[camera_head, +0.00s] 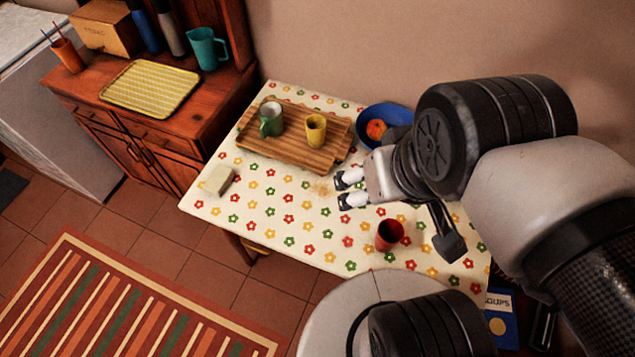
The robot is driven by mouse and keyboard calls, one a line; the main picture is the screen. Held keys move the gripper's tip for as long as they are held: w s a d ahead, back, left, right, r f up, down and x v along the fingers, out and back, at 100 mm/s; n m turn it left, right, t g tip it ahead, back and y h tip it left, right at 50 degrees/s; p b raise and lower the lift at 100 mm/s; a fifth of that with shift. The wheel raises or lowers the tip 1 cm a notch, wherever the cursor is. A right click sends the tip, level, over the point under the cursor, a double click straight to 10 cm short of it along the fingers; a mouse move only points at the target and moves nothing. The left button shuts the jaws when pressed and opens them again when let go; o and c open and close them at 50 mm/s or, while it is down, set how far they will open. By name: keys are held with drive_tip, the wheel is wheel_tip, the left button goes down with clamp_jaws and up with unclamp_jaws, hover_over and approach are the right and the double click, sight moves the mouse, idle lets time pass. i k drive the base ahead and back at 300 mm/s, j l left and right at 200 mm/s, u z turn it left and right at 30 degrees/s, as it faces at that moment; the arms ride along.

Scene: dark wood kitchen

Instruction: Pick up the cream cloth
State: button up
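The cream cloth (218,181) looks like a small folded block. It lies near the left edge of a table (285,245) with a flowered cover. My gripper (343,190) is over the middle of the table, well to the right of the cloth, and points left. Its two pale fingertips are apart with nothing between them. My arm covers part of the table's right side.
A wooden board (286,155) holds a green mug (271,120) and a yellow cup (315,130). A blue bowl (390,113) with red-orange fruit stands behind my gripper. A red cup (389,235) stands in front.

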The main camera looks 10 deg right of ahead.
sight(221, 177)
drive_tip(key=i+j+z, duration=0.2)
drive_tip(key=j+z, duration=0.15)
drive_tip(key=j, duration=0.6)
drive_tip(key=j+z, duration=0.4)
drive_tip(key=j, duration=0.6)
drive_tip(key=j+z, duration=0.35)
drive_tip(key=j, duration=0.65)
